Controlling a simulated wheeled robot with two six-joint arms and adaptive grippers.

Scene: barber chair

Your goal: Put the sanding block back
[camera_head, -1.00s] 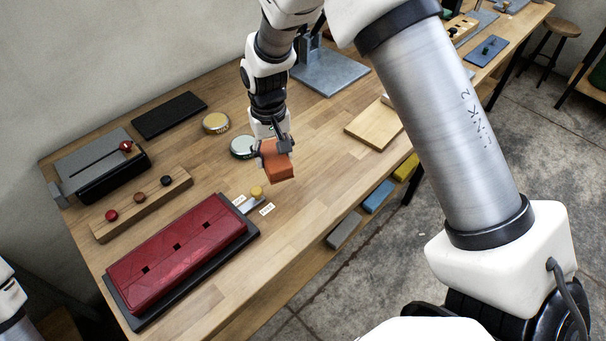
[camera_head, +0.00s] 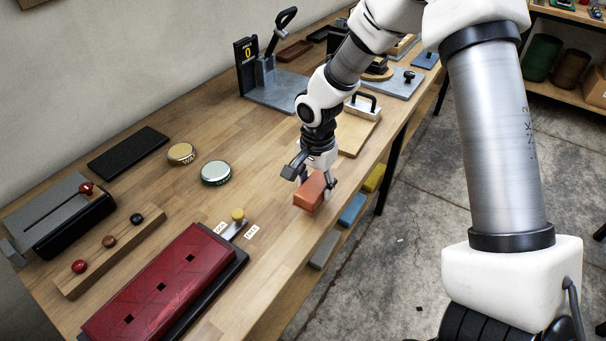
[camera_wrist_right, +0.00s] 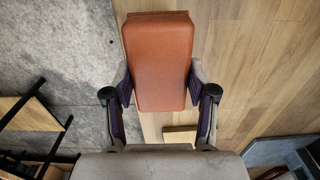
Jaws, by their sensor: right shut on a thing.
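An orange-brown sanding block (camera_head: 309,192) is held in my right gripper (camera_head: 314,180), above the wooden workbench (camera_head: 262,170) close to its front edge. In the right wrist view the block (camera_wrist_right: 158,55) sits between both fingers (camera_wrist_right: 162,90), which press on its sides. Below it in that view are the bench top on the right and the concrete floor on the left. Grey (camera_head: 325,249), blue (camera_head: 352,209) and yellow (camera_head: 374,178) blocks sit in a row below the bench's front edge. My left gripper is out of view.
A red padded piece (camera_head: 160,285) and a small yellow-knobbed lever (camera_head: 238,217) lie left of my gripper. Two round tins (camera_head: 216,173) stand further back. A wooden board with a black handle (camera_head: 362,120) and a grey lever press (camera_head: 270,85) are behind. Bench around the block is clear.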

